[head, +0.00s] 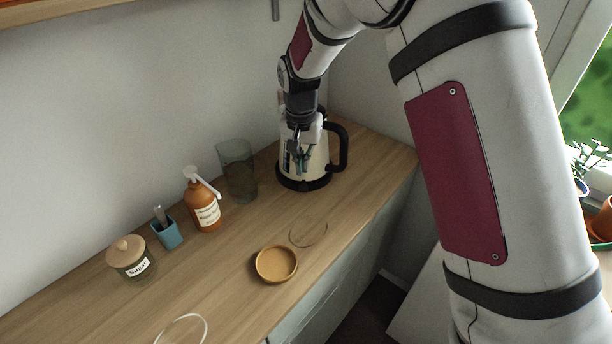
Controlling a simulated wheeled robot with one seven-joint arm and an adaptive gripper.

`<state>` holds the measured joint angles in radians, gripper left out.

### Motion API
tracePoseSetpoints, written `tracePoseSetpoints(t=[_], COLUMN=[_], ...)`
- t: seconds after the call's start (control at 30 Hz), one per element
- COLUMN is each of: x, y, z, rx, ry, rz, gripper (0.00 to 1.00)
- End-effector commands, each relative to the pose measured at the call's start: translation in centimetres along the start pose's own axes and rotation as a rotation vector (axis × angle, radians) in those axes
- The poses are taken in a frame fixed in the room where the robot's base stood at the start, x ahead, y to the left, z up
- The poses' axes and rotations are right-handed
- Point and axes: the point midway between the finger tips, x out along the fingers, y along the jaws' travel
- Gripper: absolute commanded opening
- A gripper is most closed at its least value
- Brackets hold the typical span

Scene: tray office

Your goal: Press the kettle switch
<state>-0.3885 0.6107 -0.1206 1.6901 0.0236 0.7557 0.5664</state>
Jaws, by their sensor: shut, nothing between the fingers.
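The kettle (318,164) stands upright on its dark base near the back right end of the wooden counter. It has a cream body and a black handle (341,147) on its right side. My gripper (297,163) points down in front of the kettle and covers part of its body and top. Its fingers are together with nothing between them. I cannot tell whether the fingertips touch the kettle. I cannot make out the kettle's switch.
Left of the kettle on the counter (215,285) stand a green glass (238,172), an orange-brown pump bottle (203,208), a blue cup (166,234) and a sugar jar (132,262). A round wooden dish (275,265) lies near the front edge. A wall is behind.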

Motion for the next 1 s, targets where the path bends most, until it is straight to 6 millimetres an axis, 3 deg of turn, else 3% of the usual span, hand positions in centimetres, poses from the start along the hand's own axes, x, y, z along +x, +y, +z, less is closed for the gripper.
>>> tracePoseSetpoints(t=[0.57, 1.0], x=[1.2, 6.0], y=[-0.5, -0.4], z=[-0.1, -0.1], rx=[0.004, 0.004], ry=[-0.003, -0.005], rz=[0.005, 0.006], gripper=[0.0, 0.0])
